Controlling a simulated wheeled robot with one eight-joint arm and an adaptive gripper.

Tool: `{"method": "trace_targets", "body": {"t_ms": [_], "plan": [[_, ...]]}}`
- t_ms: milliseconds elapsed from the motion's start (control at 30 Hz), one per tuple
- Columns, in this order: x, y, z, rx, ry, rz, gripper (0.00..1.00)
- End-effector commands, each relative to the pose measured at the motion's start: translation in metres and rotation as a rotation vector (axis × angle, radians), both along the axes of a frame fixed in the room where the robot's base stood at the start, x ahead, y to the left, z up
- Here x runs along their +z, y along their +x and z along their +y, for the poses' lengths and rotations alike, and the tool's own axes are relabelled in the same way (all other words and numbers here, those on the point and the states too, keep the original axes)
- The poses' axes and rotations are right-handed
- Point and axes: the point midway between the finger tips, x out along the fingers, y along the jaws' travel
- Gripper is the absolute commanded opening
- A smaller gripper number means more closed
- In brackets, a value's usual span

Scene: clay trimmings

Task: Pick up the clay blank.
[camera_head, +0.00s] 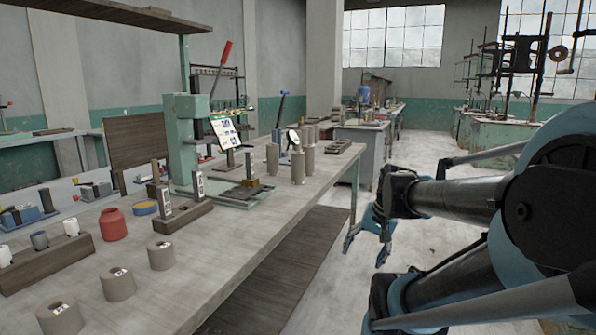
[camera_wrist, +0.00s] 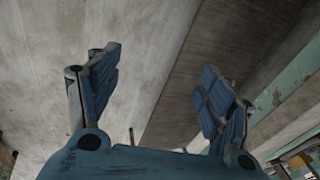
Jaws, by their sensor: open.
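Three short grey-brown cylinders, which look like clay pieces, stand along the near edge of the workbench: a front one (camera_head: 60,316), a middle one (camera_head: 118,284) and a farther one (camera_head: 161,256). Each has a small pale mark on top. Taller grey cylinders (camera_head: 298,167) stand farther back. I cannot tell which piece is the clay blank. My gripper (camera_head: 366,249) hangs beyond the bench's right edge, apart from all of them. In the wrist view, my gripper (camera_wrist: 160,72) has its fingers spread wide with nothing between them.
The workbench (camera_head: 235,235) carries a green press (camera_head: 187,140), a red jar (camera_head: 113,225) and a dark wooden block (camera_head: 45,266). A brown lower shelf (camera_head: 275,270) lies under the bench. Open floor (camera_head: 420,235) lies to its right.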

Motion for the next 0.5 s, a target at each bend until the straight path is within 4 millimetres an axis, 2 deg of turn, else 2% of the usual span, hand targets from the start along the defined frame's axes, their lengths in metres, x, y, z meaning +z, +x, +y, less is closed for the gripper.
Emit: {"method": "trace_targets", "body": {"t_ms": [33, 200, 500], "plan": [[0.008, 0.014, 0.008, -0.048, 0.054, 0.007, 0.73], [0.032, 0.057, 0.036, -0.219, 0.250, 0.047, 0.73], [0.075, 0.139, 0.073, -0.500, 0.596, 0.169, 0.73]]}}
